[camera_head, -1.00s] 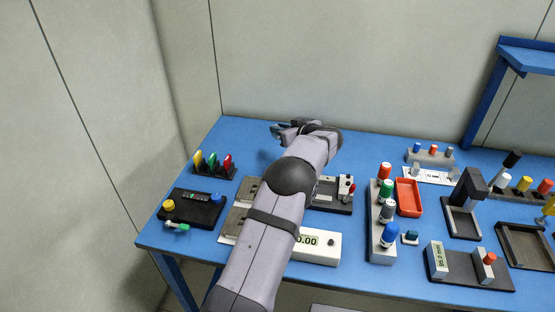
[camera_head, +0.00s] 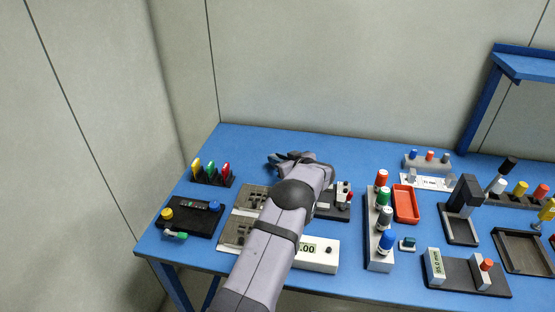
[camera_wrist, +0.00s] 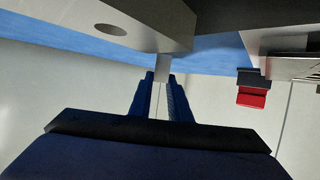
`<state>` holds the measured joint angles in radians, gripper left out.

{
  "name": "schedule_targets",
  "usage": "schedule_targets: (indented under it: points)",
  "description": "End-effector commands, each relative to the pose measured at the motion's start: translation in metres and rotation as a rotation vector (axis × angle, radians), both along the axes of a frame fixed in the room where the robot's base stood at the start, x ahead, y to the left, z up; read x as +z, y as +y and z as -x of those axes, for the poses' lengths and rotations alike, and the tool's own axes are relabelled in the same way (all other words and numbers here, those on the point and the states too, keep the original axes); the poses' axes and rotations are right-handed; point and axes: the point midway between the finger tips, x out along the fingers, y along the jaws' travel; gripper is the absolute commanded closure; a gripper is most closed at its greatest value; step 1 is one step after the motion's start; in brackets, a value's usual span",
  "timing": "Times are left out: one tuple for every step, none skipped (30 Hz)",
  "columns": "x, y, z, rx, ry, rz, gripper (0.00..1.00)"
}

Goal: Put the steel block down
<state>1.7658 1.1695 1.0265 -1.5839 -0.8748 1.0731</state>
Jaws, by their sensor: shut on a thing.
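My gripper (camera_head: 280,160) is over the back left part of the blue table, pointing left and partly hidden by my own arm. In the wrist view, its two dark blue fingers (camera_wrist: 160,78) are shut on a small light grey block (camera_wrist: 163,67), which I take for the steel block. The block shows at the fingertips, up against or in front of a larger grey body with a round hole (camera_wrist: 110,29). I cannot tell whether they touch. The block is not clear in the head view.
Grey-brown plates with dark slots (camera_head: 240,222) and a white display box (camera_head: 318,256) lie beside my arm. A black box with a yellow knob (camera_head: 192,215) and coloured tabs (camera_head: 211,170) stand left. A bottle rack (camera_head: 379,240) and a red tray (camera_head: 405,203) stand right.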

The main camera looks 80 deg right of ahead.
Motion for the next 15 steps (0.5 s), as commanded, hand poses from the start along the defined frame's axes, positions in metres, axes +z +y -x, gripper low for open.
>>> schedule_targets:
  points:
    - [-0.0016,-0.0006,0.0,-0.001,-0.001,0.003,1.0]
    - [-0.0028,-0.0005,0.0,0.0,-0.001,0.004,1.0]
    - [-0.0035,-0.0006,0.0001,0.0,0.0,0.004,1.0]
    - [-0.0036,-0.0007,0.0,0.001,0.001,0.005,1.0]
    - [-0.0035,-0.0007,0.0,0.001,0.001,0.005,1.0]
    - [-0.0035,-0.0007,0.0,0.001,0.001,0.005,1.0]
    - [-0.0034,-0.0006,0.0001,0.001,0.001,0.005,1.0]
    - [-0.0034,-0.0006,0.0001,0.001,0.001,0.005,1.0]
    - [-0.0036,-0.0007,0.0,0.001,0.001,0.005,1.0]
    - [-0.0039,-0.0006,0.0,0.0,0.0,0.004,1.0]
    - [-0.0045,-0.0006,0.0,0.0,0.0,0.004,1.0]
    - [-0.0057,-0.0006,0.0,0.0,0.0,0.004,1.0]
    - [-0.0068,-0.0006,0.0,0.0,0.0,0.004,1.0]
    - [-0.0076,-0.0006,0.0,0.0,0.0,0.004,1.0]
    - [-0.0083,-0.0002,0.0,0.001,0.001,0.002,0.76]
